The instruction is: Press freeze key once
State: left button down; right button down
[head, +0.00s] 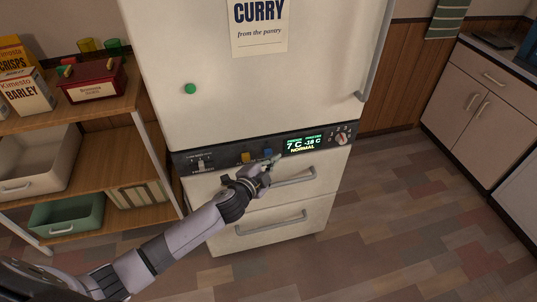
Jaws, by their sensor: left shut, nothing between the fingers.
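A dark control panel (222,160) runs across the cream fridge (255,85) below its upper door. It carries a yellow key (246,157) and a blue key (268,152); any labels on these keys are too small to read, so I cannot tell which is the freeze key. The lit display (305,144) shows 7 C, -18 C and NORMAL. My left gripper (273,160) is shut and empty, with its tips just below and right of the blue key. I cannot tell whether they touch the panel. My right gripper is not in view.
A dial (342,138) is at the panel's right end and a small switch (200,163) at its left. Drawer handles (293,177) stick out below the panel. A wooden shelf (110,155) with boxes and bins stands left. The floor (400,225) at right is clear.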

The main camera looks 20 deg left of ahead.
pick_arm(q)
jog(key=shift+w+a, duration=0.5)
jog(key=shift+w, duration=0.2)
dwell(1.0)
dwell(0.3)
jog(key=shift+s+d, duration=0.75)
jog(key=shift+s, duration=0.3)
jog(key=shift+s+d+p, duration=0.25)
jog(key=shift+s+d, duration=0.45)
jog(key=shift+s, duration=0.35)
jog(key=shift+s+d+p, duration=0.2)
jog(key=shift+s+d, duration=0.5)
jog(key=shift+s, duration=0.35)
